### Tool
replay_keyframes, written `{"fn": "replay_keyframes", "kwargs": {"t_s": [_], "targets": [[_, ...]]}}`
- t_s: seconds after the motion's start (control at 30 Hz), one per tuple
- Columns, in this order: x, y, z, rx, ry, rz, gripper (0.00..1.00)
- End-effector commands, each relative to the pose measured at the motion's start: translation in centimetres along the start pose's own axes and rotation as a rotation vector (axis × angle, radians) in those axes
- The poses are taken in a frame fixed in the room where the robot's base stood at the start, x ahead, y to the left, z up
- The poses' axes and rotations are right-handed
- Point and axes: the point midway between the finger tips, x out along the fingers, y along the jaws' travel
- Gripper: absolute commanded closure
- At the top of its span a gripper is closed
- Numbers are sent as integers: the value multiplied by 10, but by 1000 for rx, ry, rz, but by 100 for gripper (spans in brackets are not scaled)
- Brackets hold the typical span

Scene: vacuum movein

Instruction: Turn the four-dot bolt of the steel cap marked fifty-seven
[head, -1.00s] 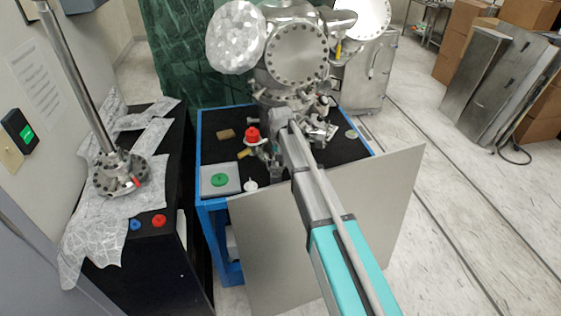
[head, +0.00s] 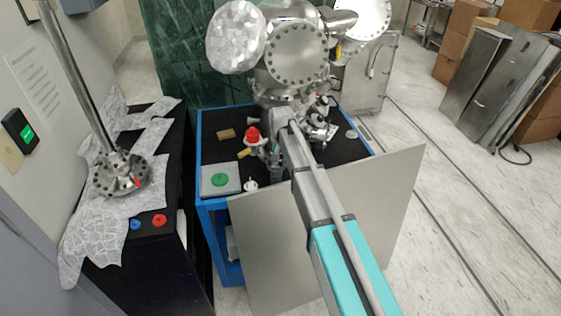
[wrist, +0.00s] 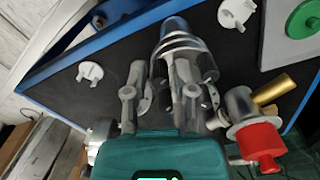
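My gripper (wrist: 163,78) points over the black tabletop in the wrist view. Its two grey fingers stand apart, with dark tabletop showing between them. A shiny stepped steel piece (wrist: 178,42) lies just beyond the fingertips, partly behind the right finger; I cannot tell whether they touch. In the head view my arm hides most of the gripper. A large round steel flange (head: 297,54) with a ring of bolts faces forward on the chamber. No number fifty-seven and no dot marks are readable, so I cannot tell which part is the marked cap.
A red-topped valve (wrist: 258,140) with a brass stub is close right of the fingers. White plastic pieces (wrist: 90,73) lie on the blue-edged table. A green disc (head: 220,180) rests on a grey plate. A metal panel (head: 258,250) leans in front.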

Motion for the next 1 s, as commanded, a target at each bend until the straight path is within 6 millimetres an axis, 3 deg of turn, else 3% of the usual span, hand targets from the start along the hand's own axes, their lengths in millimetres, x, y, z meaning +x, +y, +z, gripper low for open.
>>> {"fn": "replay_keyframes", "kwargs": {"t_s": [0.57,1.0], "targets": [[0,0,-1,-31,1,0,65],[0,0,-1,-261,1,0,65]]}}
